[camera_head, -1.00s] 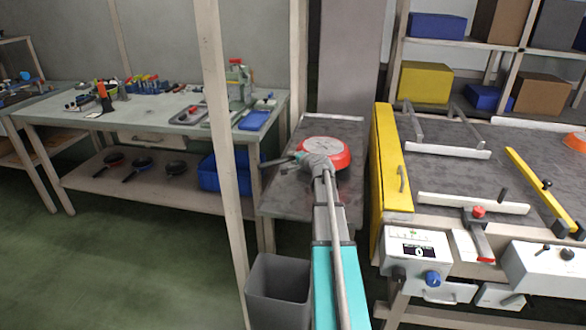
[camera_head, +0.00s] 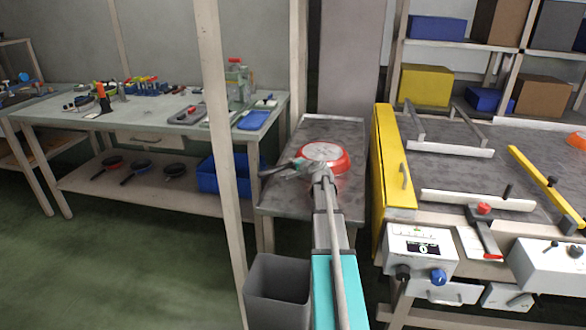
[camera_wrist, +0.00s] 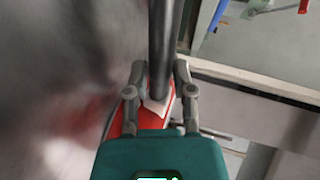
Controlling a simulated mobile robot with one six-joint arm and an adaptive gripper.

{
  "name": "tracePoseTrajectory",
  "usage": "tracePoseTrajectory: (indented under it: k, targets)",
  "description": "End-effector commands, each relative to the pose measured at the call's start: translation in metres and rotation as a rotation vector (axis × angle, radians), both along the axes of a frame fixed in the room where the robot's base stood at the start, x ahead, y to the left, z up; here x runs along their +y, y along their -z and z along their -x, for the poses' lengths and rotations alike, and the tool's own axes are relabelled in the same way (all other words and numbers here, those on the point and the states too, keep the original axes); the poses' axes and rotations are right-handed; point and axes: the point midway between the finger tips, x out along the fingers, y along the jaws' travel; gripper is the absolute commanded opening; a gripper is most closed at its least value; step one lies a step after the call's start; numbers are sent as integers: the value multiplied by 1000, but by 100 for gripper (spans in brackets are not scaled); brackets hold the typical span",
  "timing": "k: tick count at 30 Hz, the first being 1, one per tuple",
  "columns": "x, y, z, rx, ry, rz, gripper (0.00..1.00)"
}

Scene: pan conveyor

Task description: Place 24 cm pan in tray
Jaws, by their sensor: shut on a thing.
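A red pan (camera_head: 340,164) with a pale round face lies over or on the grey metal surface (camera_head: 300,207) in the middle of the head view. I cannot tell if it touches that surface. A red part (camera_wrist: 122,118) shows below the fingers. The pan's size cannot be read. I cannot clearly tell which surface is the tray.
A yellow panel (camera_head: 392,165) stands right of the metal surface, beside the conveyor (camera_head: 465,170) with white guides. A grey bin (camera_head: 277,285) stands below. Several pans lie on the left bench's lower shelf (camera_head: 90,180).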

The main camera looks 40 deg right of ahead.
Motion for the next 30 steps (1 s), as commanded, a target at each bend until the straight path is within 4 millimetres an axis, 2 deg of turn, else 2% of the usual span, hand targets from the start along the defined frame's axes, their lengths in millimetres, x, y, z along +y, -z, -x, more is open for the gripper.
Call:
tracePoseTrajectory:
  k: [4,5,10,23,30]
  targets:
    - [0,-1,0,-1,1,0,0]
    - [0,0,0,0,0,-2,34]
    - [0,-1,0,0,0,-2,65]
    - [0,-1,1,0,0,-1,66]
    - [2,-7,16,0,1,-1,66]
